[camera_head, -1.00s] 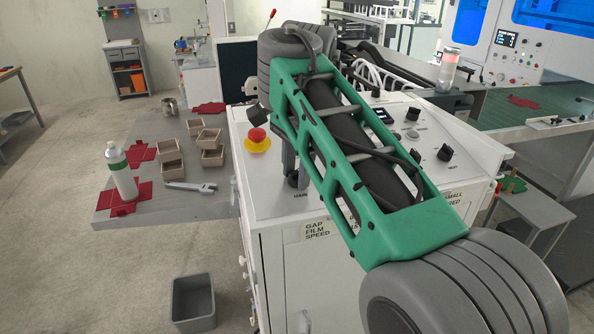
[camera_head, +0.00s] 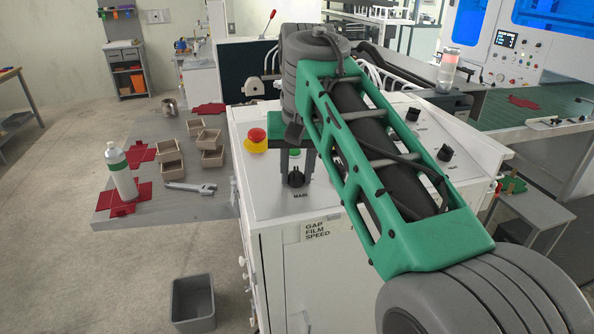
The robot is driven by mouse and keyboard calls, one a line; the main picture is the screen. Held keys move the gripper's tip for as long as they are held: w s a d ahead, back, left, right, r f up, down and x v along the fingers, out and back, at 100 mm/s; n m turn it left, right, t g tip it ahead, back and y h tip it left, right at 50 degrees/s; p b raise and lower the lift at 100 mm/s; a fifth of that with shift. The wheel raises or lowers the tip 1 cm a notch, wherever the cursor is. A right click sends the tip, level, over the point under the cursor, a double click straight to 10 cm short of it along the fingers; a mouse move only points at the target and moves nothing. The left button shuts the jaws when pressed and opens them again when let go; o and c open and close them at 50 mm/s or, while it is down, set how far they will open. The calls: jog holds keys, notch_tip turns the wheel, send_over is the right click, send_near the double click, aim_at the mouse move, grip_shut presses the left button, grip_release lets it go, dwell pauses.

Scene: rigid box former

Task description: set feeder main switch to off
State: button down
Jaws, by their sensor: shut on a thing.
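The feeder main switch (camera_head: 296,180) is a black rotary knob above the label MAIN, at the front left of the white sloped panel. My gripper (camera_head: 297,172) comes down from above, with its grey fingers at the knob, and is shut on it. The fingers hide part of the knob, and I cannot tell which way its pointer faces. My green and grey arm covers much of the panel's middle.
A red emergency button on a yellow base (camera_head: 256,140) stands just left of my gripper. More black knobs (camera_head: 445,153) are on the panel's right. A side table (camera_head: 220,207) holds boxes, a bottle (camera_head: 121,172) and a wrench (camera_head: 190,187).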

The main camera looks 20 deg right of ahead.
jog(key=shift+n, duration=1.1)
jog(key=c, duration=1.1)
grip_release()
jog(key=shift+o, duration=0.2)
jog(key=p+v, duration=0.2)
jog(key=v, duration=0.5)
jog(key=shift+r+p, duration=0.4)
jog(key=shift+s+d, duration=0.1)
jog(key=shift+s, duration=0.05)
